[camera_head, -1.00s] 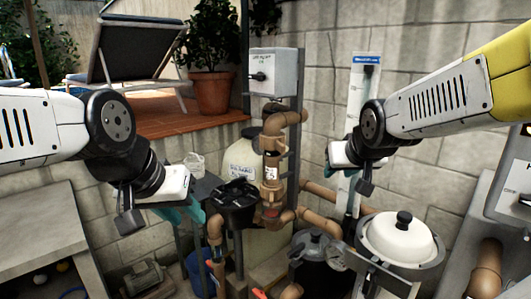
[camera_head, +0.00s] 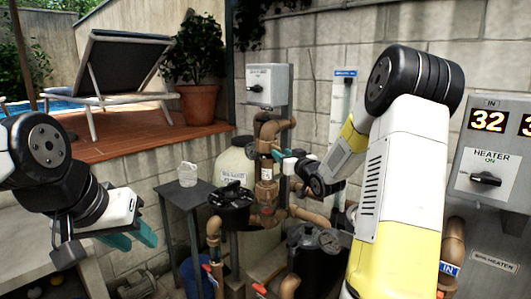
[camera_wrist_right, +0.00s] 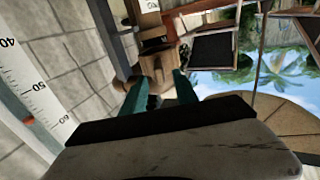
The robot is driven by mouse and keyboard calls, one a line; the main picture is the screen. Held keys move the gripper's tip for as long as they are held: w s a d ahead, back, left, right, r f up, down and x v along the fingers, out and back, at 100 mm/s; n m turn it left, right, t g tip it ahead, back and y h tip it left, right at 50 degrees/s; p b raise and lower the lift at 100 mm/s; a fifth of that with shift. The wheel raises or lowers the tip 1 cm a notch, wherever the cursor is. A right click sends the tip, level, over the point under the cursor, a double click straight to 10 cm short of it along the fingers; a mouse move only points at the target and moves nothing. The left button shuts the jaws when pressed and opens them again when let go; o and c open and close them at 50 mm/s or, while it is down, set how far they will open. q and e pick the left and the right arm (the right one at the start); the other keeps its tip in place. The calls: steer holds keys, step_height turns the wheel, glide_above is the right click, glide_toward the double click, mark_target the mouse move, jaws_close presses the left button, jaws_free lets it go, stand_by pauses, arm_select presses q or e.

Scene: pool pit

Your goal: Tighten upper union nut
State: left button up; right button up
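The upper union nut (camera_head: 264,147) is a brown fitting on the vertical brown pipe, above a short section with a white label (camera_head: 266,174). My right gripper (camera_head: 279,154) is at its right side, its teal fingers pointing left. In the right wrist view the two teal fingers (camera_wrist_right: 160,88) stand apart, with a brown fitting (camera_wrist_right: 153,62) just beyond and between their tips. I cannot tell whether they touch it. My left gripper (camera_head: 138,236) is at the lower left, away from the pipe, with its teal fingers spread and nothing visible between them.
A black lidded strainer (camera_head: 232,205) stands left of the pipe. A small table (camera_head: 180,195) holds a clear jug (camera_head: 188,174). A grey control box (camera_head: 268,85) hangs above. A heater panel (camera_head: 490,175) stands at right. My right arm hides part of the equipment below.

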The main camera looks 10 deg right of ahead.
mark_target(278, 150)
steer(key=shift+x, duration=2.1)
jaws_close()
